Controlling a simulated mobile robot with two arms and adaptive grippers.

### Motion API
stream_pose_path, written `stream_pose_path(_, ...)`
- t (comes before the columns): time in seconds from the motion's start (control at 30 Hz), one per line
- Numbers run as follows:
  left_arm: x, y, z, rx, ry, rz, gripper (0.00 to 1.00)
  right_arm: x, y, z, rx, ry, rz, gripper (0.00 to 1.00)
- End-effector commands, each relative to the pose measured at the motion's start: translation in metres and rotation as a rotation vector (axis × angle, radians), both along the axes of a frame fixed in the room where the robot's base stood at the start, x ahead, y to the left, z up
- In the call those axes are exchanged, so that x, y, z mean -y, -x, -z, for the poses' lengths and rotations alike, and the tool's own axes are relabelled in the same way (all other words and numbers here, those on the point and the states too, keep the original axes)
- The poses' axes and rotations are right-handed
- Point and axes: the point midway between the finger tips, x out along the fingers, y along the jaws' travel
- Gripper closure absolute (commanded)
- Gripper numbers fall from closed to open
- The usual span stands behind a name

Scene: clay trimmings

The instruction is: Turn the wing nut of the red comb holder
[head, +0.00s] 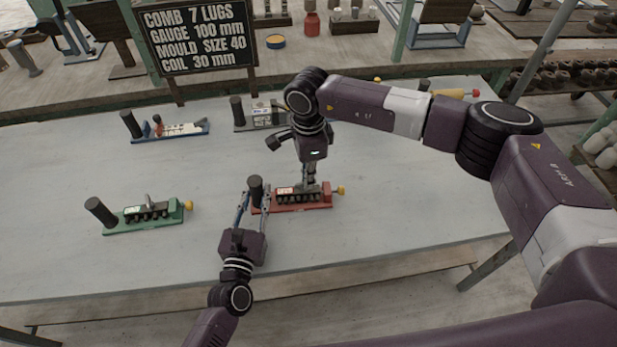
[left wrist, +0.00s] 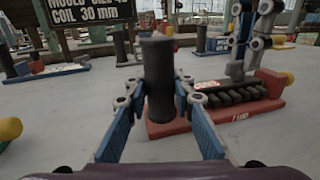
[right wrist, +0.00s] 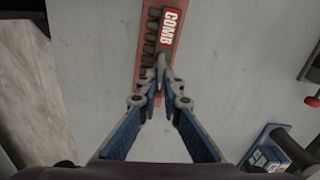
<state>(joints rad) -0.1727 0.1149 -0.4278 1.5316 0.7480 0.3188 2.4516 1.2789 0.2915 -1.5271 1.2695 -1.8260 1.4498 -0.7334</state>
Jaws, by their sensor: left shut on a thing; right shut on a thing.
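The red comb holder (head: 318,206) lies near the middle of the table, with a row of dark lugs, a yellow knob (head: 340,190) at its right end and a dark upright post (head: 255,183) at its left end. My left gripper (head: 254,192) is shut around the post, which also shows upright between the fingers in the left wrist view (left wrist: 158,70). My right gripper (head: 311,184) points down from above, shut on the grey wing nut (right wrist: 162,62) over the lugs. Its fingertips hide most of the nut. A label reading COMB (right wrist: 172,27) shows beside it.
A green holder (head: 145,215) stands to the left, a blue one (head: 180,131) at the back left, and another (head: 258,115) behind my right gripper. A black sign (head: 195,38) stands at the back edge. The table front (head: 390,235) is clear.

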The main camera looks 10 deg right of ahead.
Motion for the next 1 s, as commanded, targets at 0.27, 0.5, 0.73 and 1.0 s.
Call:
stream_pose_path(0.27,-0.0014,0.0001,0.0011,-0.002,0.000,-0.002,1.00,0.0003,-0.0036,-0.0012,0.002,0.001,-0.234,1.00)
stream_pose_path(0.5,-0.0014,0.0002,0.0012,-0.002,-0.001,-0.002,1.00,-0.0002,-0.0046,-0.0008,0.002,0.002,-0.380,1.00)
stream_pose_path(0.73,-0.0014,0.0002,0.0013,-0.002,-0.001,-0.002,1.00,-0.0007,-0.0052,-0.0009,0.002,0.002,-0.452,1.00)
stream_pose_path(1.0,-0.0015,0.0002,0.0014,-0.003,-0.002,-0.002,1.00,-0.0009,-0.0053,-0.0008,0.001,0.001,-0.475,1.00)
